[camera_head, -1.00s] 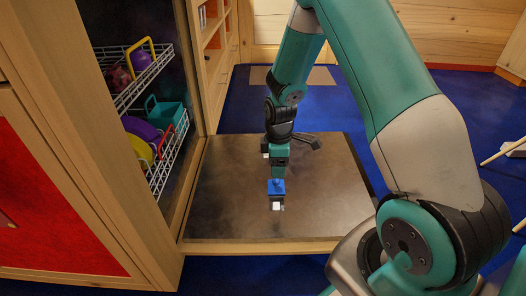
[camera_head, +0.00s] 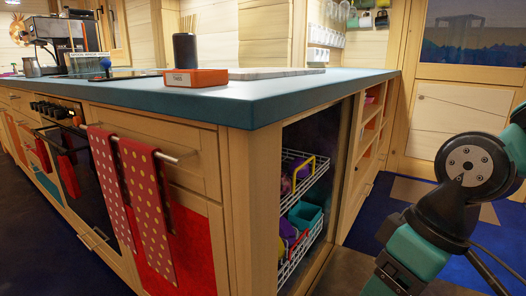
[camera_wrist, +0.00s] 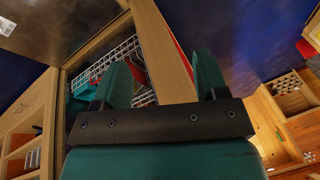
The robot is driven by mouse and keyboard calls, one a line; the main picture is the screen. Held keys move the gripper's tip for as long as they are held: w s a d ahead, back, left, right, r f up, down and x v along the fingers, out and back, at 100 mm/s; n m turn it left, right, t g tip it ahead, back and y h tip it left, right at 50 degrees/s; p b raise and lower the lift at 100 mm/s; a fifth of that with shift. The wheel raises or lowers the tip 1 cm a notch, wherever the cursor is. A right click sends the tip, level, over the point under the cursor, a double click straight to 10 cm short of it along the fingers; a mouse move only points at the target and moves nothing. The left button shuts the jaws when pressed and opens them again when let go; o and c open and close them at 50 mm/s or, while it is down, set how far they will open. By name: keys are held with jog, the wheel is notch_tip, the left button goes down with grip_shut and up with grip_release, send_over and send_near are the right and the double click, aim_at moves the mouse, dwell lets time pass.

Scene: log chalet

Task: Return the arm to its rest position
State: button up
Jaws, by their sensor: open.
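My gripper (camera_wrist: 163,85) shows in the wrist view with its two green fingers spread apart and nothing between them. Beyond the fingers are the open cabinet side and a white wire rack (camera_wrist: 120,55). In the head view my arm stands at the right edge, folded, and its fingertips are not clearly seen there. It is apart from the counter and the cabinet.
A kitchen counter (camera_head: 215,103) fills the left and middle. Two polka-dot towels (camera_head: 145,200) hang on its front rail. Wire racks (camera_head: 303,172) with colourful dishes stand in the open cabinet end. Blue floor (camera_head: 372,222) lies between the cabinet and my arm.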

jog(key=s+a+r+p, duration=0.1)
jog(key=s+r+p, duration=0.1)
jog(key=s+r, duration=0.3)
notch_tip(320, 180, up, 37)
jog(key=p, duration=3.7)
jog(key=shift+a+f, duration=0.15)
